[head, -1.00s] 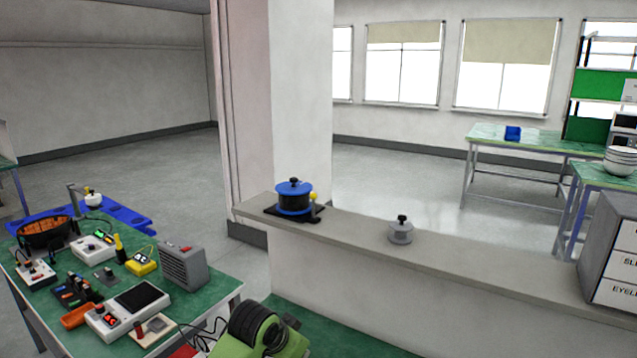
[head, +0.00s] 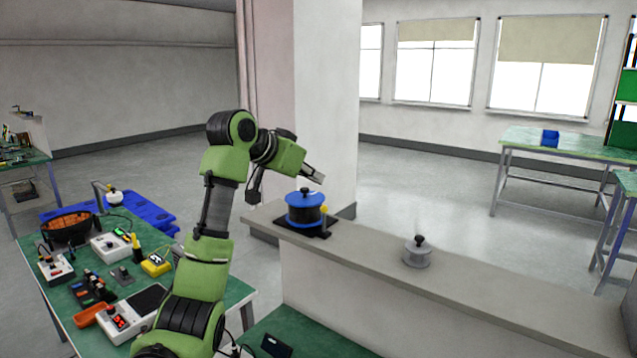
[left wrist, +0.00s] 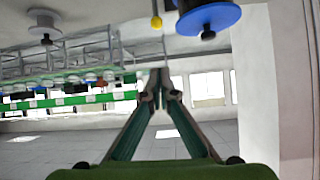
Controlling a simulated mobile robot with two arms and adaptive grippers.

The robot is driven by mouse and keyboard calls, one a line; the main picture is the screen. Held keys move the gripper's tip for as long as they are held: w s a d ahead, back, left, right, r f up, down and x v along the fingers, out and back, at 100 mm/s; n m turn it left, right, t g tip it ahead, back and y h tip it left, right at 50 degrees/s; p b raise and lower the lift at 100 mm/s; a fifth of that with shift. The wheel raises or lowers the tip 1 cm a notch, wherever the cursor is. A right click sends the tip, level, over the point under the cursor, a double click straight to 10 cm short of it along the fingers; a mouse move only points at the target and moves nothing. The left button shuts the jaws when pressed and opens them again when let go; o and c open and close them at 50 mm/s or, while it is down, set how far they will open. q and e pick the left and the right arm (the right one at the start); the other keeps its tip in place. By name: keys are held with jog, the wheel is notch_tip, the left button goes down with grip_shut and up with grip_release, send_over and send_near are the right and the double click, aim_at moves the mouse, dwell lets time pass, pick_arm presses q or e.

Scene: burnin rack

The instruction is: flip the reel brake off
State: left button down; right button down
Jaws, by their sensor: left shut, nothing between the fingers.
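The blue and black reel (head: 305,209) sits on a dark base plate on the grey ledge (head: 470,279). A yellow knob (head: 324,209), which appears to be the brake lever's end, stands at the reel's right side. The reel (left wrist: 208,18) and yellow knob (left wrist: 156,21) also show at the top of the left wrist view, which looks upside down. My left gripper (head: 315,174) is just above and behind the reel in the head view, apart from it. Its fingertips (left wrist: 160,76) meet with nothing between them. My right gripper is out of view.
A grey spool (head: 417,252) with a black knob stands farther right on the ledge. The ledge between it and the reel is clear. A pale pillar (head: 325,100) rises behind the reel. A green bench (head: 240,291) with several instruments is at left.

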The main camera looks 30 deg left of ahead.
pick_arm(q)
jog(key=p, duration=0.4)
send_over(324, 220)
jog(key=w, duration=0.4)
notch_tip(324, 220, down, 4)
jog(key=s+f+p, duration=0.1)
jog(key=s+f, duration=0.1)
jog(key=shift+s, duration=0.35)
jog(key=shift+s+a+f+p, duration=0.1)
jog(key=shift+s+f+p, duration=0.25)
jog(key=shift+s+p, duration=0.15)
jog(key=shift+f, duration=0.15)
